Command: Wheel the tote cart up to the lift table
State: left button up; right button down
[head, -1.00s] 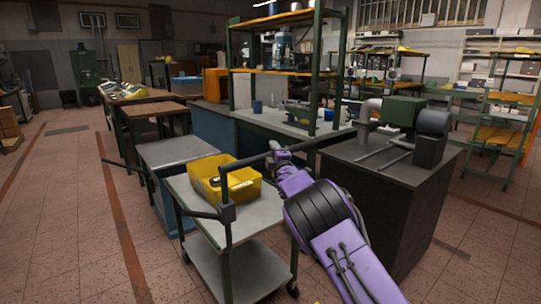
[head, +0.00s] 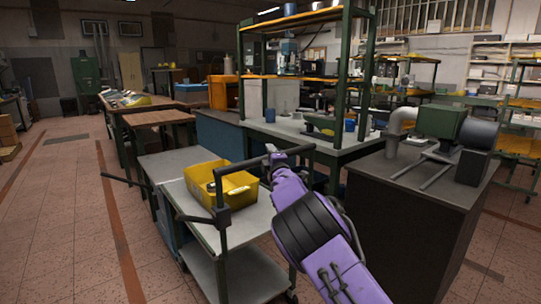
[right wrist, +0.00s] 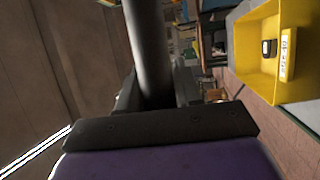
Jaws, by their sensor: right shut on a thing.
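The tote cart (head: 238,240) is a grey two-shelf cart with dark posts and a dark push bar, standing just ahead of me. A yellow tote (head: 238,190) rests on its top shelf; it also shows at the right of the right wrist view (right wrist: 247,60), with a small dark thing inside. My right gripper (head: 275,156) is shut on the push bar, which runs between its fingers in the right wrist view (right wrist: 150,45). A low grey-topped table with a blue base, apparently the lift table (head: 182,162), stands just beyond the cart. I cannot tell whether they touch. My left gripper is out of view.
A dark cabinet (head: 400,215) with a green machine (head: 440,122) on top stands close on the right. A green-framed workbench (head: 300,135) is behind the cart. Wooden-topped tables (head: 158,118) stand farther back. The tiled floor (head: 65,215) on the left is open.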

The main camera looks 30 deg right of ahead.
jog(key=shift+w+a+r, duration=0.1)
jog(key=shift+w+r, duration=0.05)
jog(key=shift+r, duration=0.35)
jog(key=c, duration=0.8)
grip_release()
jog(key=shift+c, duration=0.2)
jog(key=f+b+v, duration=0.1)
jog(key=v, duration=0.9)
jog(key=shift+s, duration=0.3)
